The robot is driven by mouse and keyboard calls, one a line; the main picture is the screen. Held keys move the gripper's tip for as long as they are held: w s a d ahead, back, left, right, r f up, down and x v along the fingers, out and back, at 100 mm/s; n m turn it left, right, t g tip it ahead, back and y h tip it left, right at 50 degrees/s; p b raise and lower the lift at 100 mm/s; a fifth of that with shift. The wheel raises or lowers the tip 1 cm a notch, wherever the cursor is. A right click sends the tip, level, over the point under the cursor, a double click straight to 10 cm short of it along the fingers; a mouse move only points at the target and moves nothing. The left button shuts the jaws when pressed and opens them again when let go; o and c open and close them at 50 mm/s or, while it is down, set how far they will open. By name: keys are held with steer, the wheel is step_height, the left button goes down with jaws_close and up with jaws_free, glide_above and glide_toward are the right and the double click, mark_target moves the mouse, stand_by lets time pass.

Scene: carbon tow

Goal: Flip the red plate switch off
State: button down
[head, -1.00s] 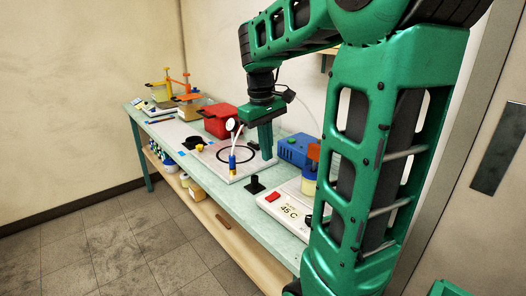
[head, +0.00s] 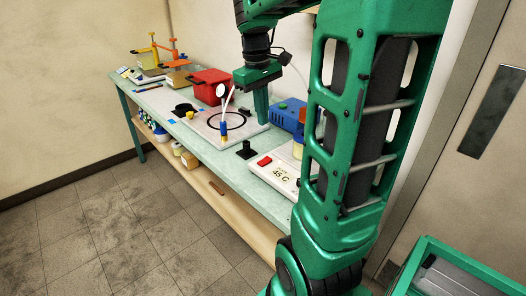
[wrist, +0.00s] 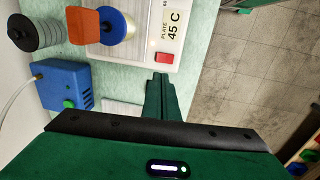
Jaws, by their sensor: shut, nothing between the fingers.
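The red plate switch (wrist: 164,57) is a rocker on the white hot plate (wrist: 140,50), beside the label "PLATE 45 C", in the wrist view. It also shows in the head view as a small red patch (head: 264,161) on the plate's front left. My gripper (wrist: 160,80) is shut and empty. In the wrist view its fingertips point toward the switch, with a visible gap before it. In the head view my gripper (head: 261,120) points down over the bench, behind and left of the hot plate. My arm hides the plate's right part.
A blue box (wrist: 62,84) with a green knob stands beside the hot plate. An orange-capped item (wrist: 83,25) and a blue-topped vessel (wrist: 114,26) are at the plate. A black stand (head: 246,150) and a red box (head: 210,89) are on the bench.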

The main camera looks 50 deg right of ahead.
mark_target(263, 160)
steer(key=f, duration=0.4)
steer(key=d+f, duration=0.1)
steer(key=f, duration=0.8)
steer(key=shift+d+f, duration=0.15)
steer(key=shift+d, duration=0.15)
steer(key=shift+s+f, duration=0.1)
steer(key=shift+f, duration=0.1)
steer(key=shift+a, duration=0.1)
steer(key=shift+a+r, duration=0.1)
steer(key=shift+a, duration=0.55)
steer(key=shift+r, duration=0.1)
step_height(263, 160, up, 14)
steer(key=a, duration=0.1)
steer(key=shift+w+a, duration=0.2)
steer(key=shift+a, duration=0.15)
